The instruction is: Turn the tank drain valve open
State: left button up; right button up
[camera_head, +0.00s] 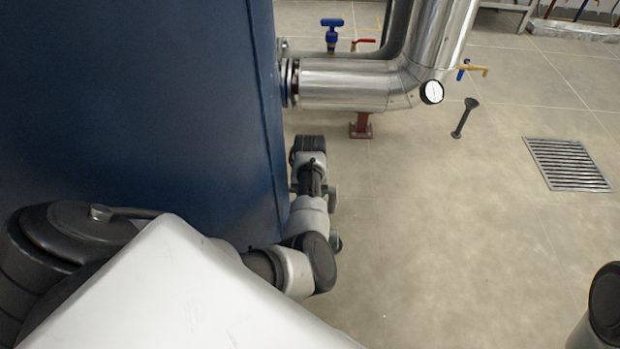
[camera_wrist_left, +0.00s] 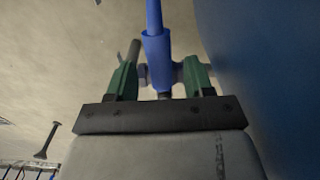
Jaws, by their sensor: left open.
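In the left wrist view, a blue lever or handle sleeve (camera_wrist_left: 156,45) stands between the two green fingers of my left gripper (camera_wrist_left: 160,70). Grey metal parts show on both sides of its lower end. The fingers are apart, and I cannot tell whether either touches it. I cannot tell for sure whether this is the drain valve's handle. The blue tank wall (camera_wrist_left: 270,70) is close on the right. In the head view, my left arm reaches down along the edge of the blue tank (camera_head: 150,90); its fingers are not clearly visible there. My right gripper is not in view.
A silver pipe (camera_head: 345,82) with a gauge (camera_head: 431,92) leaves the tank above my left arm. A blue-handled valve (camera_head: 332,32), a red lever (camera_head: 364,41) and a yellow tap (camera_head: 474,70) are farther back.

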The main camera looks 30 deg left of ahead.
pick_arm(q)
jog(key=shift+f, duration=0.2)
grip_shut()
dwell(0.3)
